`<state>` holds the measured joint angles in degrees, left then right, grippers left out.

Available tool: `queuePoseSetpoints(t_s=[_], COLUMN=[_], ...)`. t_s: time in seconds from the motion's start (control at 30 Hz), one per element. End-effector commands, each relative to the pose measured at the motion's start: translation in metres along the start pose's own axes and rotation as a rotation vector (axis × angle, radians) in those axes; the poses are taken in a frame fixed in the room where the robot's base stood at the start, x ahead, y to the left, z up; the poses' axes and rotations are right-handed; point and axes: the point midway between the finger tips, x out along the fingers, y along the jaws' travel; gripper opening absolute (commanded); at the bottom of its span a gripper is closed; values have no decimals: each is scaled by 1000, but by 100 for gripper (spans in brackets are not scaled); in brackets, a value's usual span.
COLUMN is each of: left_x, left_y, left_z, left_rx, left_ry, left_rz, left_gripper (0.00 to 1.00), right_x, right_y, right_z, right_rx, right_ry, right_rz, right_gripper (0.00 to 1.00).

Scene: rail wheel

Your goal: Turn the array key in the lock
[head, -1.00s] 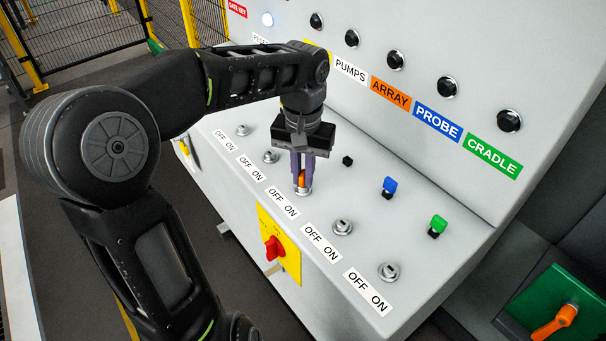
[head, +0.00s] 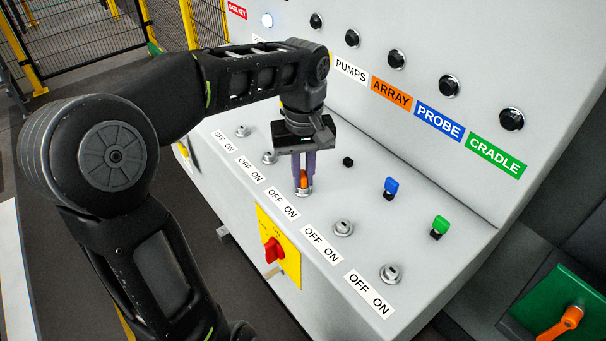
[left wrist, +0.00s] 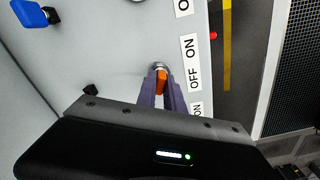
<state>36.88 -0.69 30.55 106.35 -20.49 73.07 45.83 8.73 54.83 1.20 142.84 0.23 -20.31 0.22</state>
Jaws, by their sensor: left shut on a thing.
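The orange array key (head: 303,178) stands in the third lock (head: 304,191) of the sloping panel, beside an OFF ON label (head: 283,203). My left gripper (head: 303,182) is shut on the key from above, with its purple fingers either side of the orange head. In the left wrist view the orange key (left wrist: 161,80) shows between the fingertips, at the round metal lock (left wrist: 158,66). The fingers hide part of the key. The orange ARRAY label (head: 391,92) is on the upright panel behind. My right gripper is not in view.
Blue (head: 390,187) and green (head: 440,226) keys stand in holders to the right. Empty locks (head: 343,228) line the panel's front. A red switch on a yellow plate (head: 285,250) is on the front face. Black buttons (head: 449,87) line the upright panel.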

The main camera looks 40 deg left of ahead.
Motion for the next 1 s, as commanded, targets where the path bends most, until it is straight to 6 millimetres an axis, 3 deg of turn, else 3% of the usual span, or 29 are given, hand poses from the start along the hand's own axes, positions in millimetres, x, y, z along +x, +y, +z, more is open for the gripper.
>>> queuePoseSetpoints(t_s=[0.1,0.43,0.7,1.0], left_x=[0,0,0,0], left_y=[1,1,1,0], left_z=[0,0,0,0], left_rx=[-90,-127,-386,-412], left_ry=[0,0,0,-1], left_rz=[2,1,1,1], left_gripper=[0,0,0,0], right_x=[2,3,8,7], right_y=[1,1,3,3], right_z=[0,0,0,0], right_rx=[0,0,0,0], right_ry=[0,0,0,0], right_rz=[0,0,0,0], right_gripper=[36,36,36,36])
